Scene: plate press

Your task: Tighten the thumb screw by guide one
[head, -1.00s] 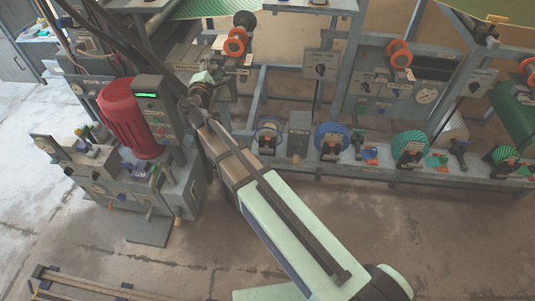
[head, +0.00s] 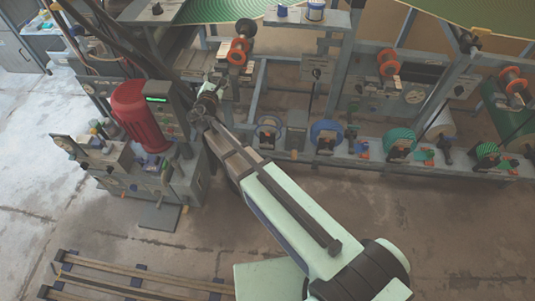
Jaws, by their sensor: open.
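My arm reaches from the lower right to the machine at upper left. My gripper (head: 217,77) is at its far end, small and partly hidden by my wrist, and is open. It is close to the panel below an orange-flanged roller (head: 238,51). Contact cannot be made out. The thumb screw by guide one cannot be picked out at this size; small fittings near the gripper are too blurred to tell apart.
A red motor (head: 137,115) and a control box with a green display (head: 158,101) stand left of my wrist. A blue wheel (head: 325,134) and a green wheel (head: 399,143) sit along the lower rail at right. A slatted rack (head: 140,279) lies at bottom left. The middle floor is clear.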

